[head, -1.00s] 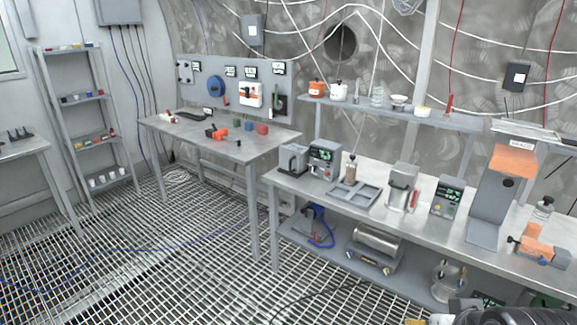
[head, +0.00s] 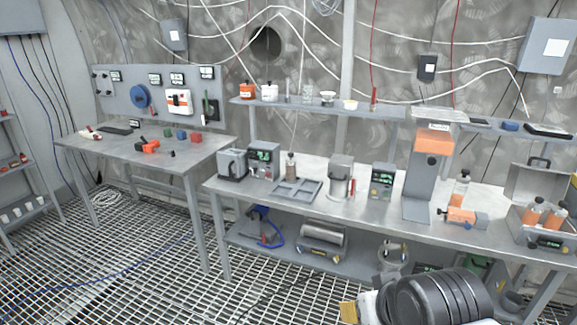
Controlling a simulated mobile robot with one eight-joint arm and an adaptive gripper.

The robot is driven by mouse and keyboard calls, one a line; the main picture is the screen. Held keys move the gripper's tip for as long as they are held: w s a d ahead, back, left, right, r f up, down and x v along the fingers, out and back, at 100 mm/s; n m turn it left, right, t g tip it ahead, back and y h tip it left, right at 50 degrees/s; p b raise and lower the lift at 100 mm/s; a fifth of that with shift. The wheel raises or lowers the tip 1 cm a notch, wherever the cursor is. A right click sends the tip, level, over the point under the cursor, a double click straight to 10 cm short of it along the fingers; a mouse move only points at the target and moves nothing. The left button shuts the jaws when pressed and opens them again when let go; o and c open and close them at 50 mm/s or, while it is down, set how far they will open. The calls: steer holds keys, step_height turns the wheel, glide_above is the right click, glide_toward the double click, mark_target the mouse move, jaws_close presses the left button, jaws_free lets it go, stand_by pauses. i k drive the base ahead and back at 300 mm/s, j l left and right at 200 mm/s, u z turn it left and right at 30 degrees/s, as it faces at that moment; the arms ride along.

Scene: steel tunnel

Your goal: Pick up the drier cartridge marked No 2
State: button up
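No marking "No 2" can be read in the head view, so I cannot tell which thing is the drier cartridge. Two orange bottle-like items (head: 532,212) stand at the open case at the right end of the long bench. Small green, blue and red blocks lie on the left table, the blue block (head: 181,134) in the middle. A dark, rounded part of my own arm shows at the bottom right. My gripper's fingers are not in view.
The long bench (head: 345,208) carries a grey tray (head: 297,190), a metal pot (head: 340,178), meters and a tall grey stand with an orange head (head: 432,142). A shelf (head: 320,105) with small jars runs above it.

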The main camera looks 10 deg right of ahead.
mark_target(557, 215)
steer(key=z, duration=1.85)
steer(key=i+j, duration=0.15)
steer(key=i, duration=0.5)
steer(key=i+j+u, duration=0.1)
steer(key=i, duration=0.6)
steer(key=i+j+u, duration=0.1)
steer(key=i, duration=0.55)
steer(key=j, duration=0.1)
